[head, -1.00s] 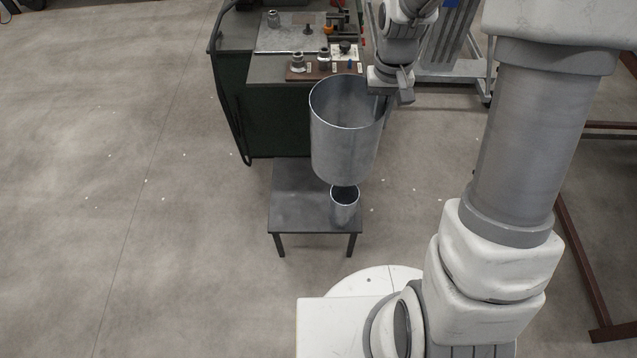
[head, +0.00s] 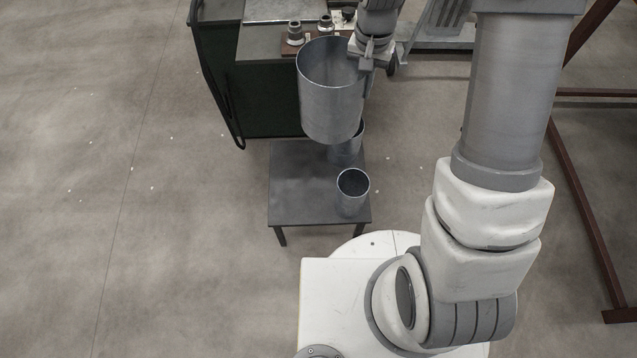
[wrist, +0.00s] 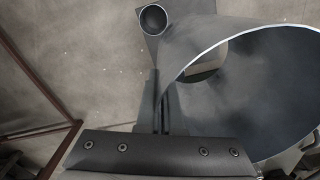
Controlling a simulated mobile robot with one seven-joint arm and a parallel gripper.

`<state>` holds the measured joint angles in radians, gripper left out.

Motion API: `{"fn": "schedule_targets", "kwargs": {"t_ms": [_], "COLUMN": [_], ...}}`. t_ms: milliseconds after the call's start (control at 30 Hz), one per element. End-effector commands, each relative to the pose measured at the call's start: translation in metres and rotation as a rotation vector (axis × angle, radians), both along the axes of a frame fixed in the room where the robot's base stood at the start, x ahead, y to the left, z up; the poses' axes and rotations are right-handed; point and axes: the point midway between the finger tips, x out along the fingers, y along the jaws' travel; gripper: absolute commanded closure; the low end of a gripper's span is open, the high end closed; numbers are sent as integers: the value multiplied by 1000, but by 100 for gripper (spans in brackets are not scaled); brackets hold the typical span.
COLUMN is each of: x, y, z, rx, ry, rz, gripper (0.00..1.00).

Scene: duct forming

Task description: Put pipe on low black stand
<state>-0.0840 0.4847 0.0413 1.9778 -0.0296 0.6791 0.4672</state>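The large grey metal pipe (head: 330,105) hangs upright, open end up, over the back part of the low black stand (head: 295,195) in the head view. My gripper (head: 367,62) is at the right side of its rim, shut on the pipe wall. In the wrist view the pipe (wrist: 270,85) fills the right side, and the fingers (wrist: 161,110) pinch its edge. The pipe's lower end hides part of the stand; the gap beneath it is hard to judge.
A small pipe (head: 353,195) stands at the stand's front right; it also shows in the wrist view (wrist: 153,18). Another pipe (head: 347,150) is partly hidden behind the large one. A dark green workbench (head: 265,100) is behind. The stand's left side is clear.

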Motion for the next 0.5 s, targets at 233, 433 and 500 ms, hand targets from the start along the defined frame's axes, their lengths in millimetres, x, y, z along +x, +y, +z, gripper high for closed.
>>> {"fn": "schedule_targets", "kwargs": {"t_ms": [233,433,500], "x": [5,5,4], "y": [46,82,94], "z": [-94,-160,-184], "rx": [0,0,-1], "ry": [1,1,2], "rz": [-254,-464,-538], "gripper": [100,100,100]}}
